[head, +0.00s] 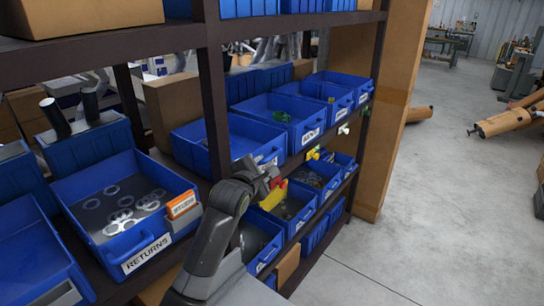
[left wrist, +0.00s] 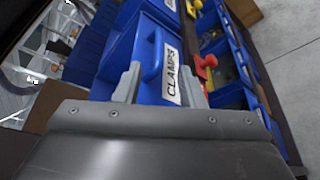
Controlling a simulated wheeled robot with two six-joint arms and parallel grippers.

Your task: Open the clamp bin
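The clamp bin (head: 228,136) is an open-topped blue bin on the upper visible shelf in the head view, its front partly hidden behind my left gripper. In the left wrist view the bin (left wrist: 146,40) shows its front handle (left wrist: 153,62) and a white CLAMPS label (left wrist: 173,76). Its front roughly lines up with the neighbouring bins. My left gripper (head: 264,172) is right at the bin's front. In the left wrist view the gripper (left wrist: 160,68) is open, one finger on each side of the handle; contact cannot be told. My right gripper is not in view.
A RETURNS bin (head: 118,207) with ring-shaped parts stands at the left. More blue bins (head: 290,118) continue along the shelf to the right. Red and yellow fittings (head: 274,192) stick out by the shelf edge near my gripper.

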